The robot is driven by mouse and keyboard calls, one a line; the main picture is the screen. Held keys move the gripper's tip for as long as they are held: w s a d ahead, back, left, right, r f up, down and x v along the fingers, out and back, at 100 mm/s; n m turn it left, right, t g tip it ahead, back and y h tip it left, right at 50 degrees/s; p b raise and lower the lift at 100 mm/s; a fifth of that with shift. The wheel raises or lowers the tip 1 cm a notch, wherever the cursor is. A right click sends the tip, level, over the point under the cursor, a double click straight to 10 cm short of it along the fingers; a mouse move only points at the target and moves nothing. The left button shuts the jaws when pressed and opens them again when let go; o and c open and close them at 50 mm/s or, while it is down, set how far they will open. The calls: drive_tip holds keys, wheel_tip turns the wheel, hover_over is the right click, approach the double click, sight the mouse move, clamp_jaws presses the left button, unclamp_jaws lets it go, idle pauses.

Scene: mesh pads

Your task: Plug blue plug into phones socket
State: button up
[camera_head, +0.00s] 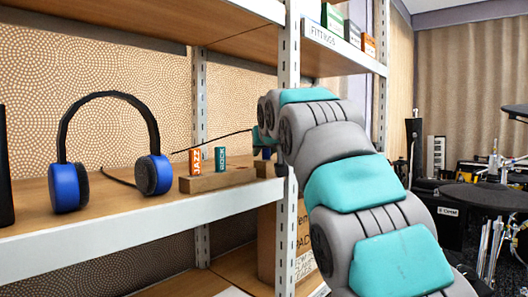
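My gripper (262,145) is small in view, beside the shelf post, partly hidden by the post and my own arm. I cannot see its fingertips clearly or tell whether it is open or shut. A thin black cable (222,138) rises from left to right and reaches the gripper's area. A small dark blue patch shows just below there; I cannot tell whether it is the blue plug. Black headphones with blue ear cups (68,187) stand on the shelf at the left. No socket marked phones can be made out.
A wooden block (210,181) holds an orange JAZZ piece (195,161) and a teal ROCK piece (220,158). The white shelf post (288,75) stands close to my arm. Small boxes (352,33) sit on the upper shelf. Drum gear (480,197) stands at the right.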

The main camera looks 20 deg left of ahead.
clamp_jaws()
drive_tip(key=shift+r, duration=0.25)
idle(0.5)
